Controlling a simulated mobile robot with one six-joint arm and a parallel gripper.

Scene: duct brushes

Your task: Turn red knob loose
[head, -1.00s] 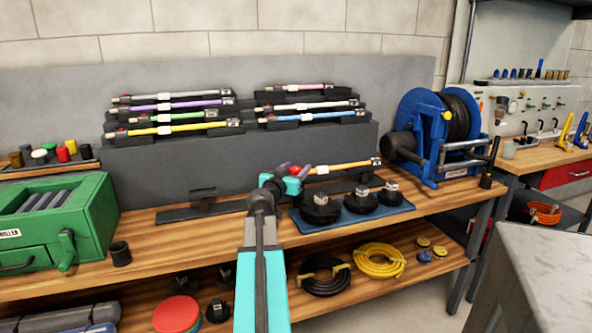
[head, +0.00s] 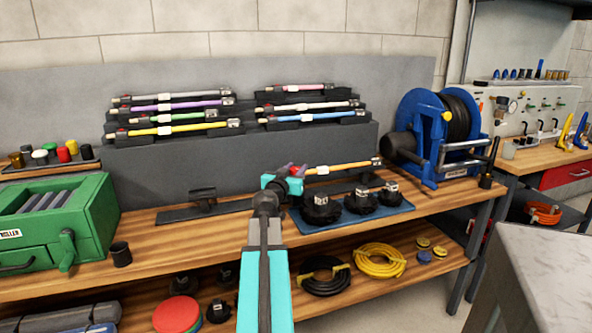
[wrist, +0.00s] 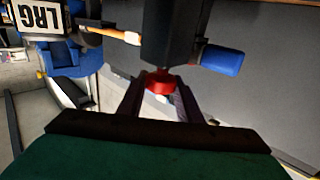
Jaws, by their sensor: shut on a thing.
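The red knob (wrist: 158,82) sits at the end of a dark block in the wrist view. My gripper (wrist: 158,95) has one finger on each side of it and is shut on it. In the head view my gripper (head: 297,171) is at the left end of an orange rod (head: 348,166) with a white label. There the knob is mostly hidden by the fingers. The orange rod also shows in the wrist view (wrist: 113,34), running left from the dark block.
A blue cylinder (wrist: 222,60) sticks out beside the dark block. Below the rod, black brush heads stand on a blue mat (head: 382,215). A rack (head: 240,147) behind holds several coloured rods. A blue hose reel (head: 430,130) stands right, a green box (head: 60,220) left.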

